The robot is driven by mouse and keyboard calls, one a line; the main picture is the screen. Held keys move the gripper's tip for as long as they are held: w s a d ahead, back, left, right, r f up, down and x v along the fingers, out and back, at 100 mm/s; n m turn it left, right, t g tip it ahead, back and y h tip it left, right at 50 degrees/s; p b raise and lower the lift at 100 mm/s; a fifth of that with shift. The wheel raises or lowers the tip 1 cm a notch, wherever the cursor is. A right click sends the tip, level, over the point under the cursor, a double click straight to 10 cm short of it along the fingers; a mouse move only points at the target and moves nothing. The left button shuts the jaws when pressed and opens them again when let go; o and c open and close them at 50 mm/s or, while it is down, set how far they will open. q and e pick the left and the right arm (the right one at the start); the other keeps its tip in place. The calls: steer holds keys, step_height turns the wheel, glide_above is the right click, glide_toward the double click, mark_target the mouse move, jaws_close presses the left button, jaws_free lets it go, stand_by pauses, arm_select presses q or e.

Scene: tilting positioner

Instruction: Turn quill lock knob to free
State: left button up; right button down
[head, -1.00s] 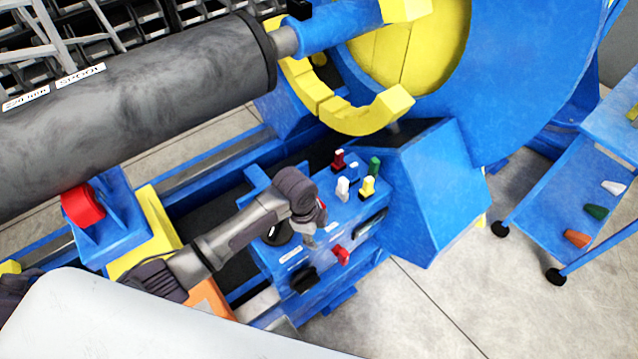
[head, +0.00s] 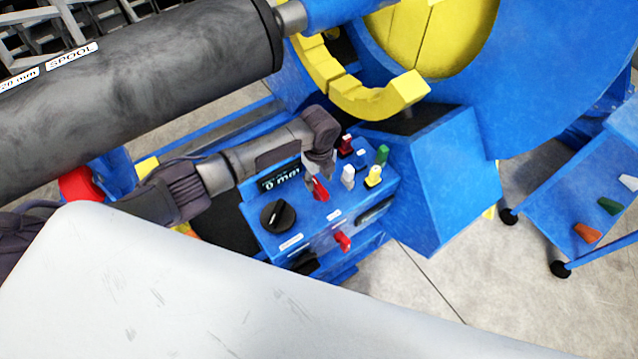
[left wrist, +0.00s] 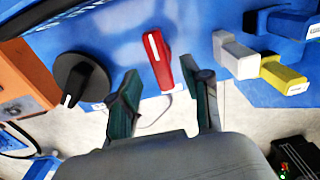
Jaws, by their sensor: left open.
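A red knob (head: 320,188) with a white pointer line sits on the top of the blue control panel (head: 256,226). It also shows in the left wrist view (left wrist: 158,60), its line running roughly up and down the picture. A round black knob (head: 278,216) with a white pointer is to its left, also in the wrist view (left wrist: 80,82). No readable label shows which one is the quill lock. My left gripper (left wrist: 163,80) is open, its two fingertips apart on either side of the red knob's near end, with no clear contact. My right gripper is not in view.
White (head: 348,176) and yellow (head: 373,175) levers stand close right of the red knob, with dark red (head: 346,145) and green (head: 382,155) ones behind. A red handle (head: 342,241) juts from the panel front. A display (head: 280,178) sits behind the black knob.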

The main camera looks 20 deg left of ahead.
mark_target(319, 186)
arm_select(q)
step_height(319, 186, down, 3)
steer(key=shift+r, duration=0.1)
steer(key=shift+f, duration=0.7)
steer(key=shift+c, duration=0.5)
jaws_close()
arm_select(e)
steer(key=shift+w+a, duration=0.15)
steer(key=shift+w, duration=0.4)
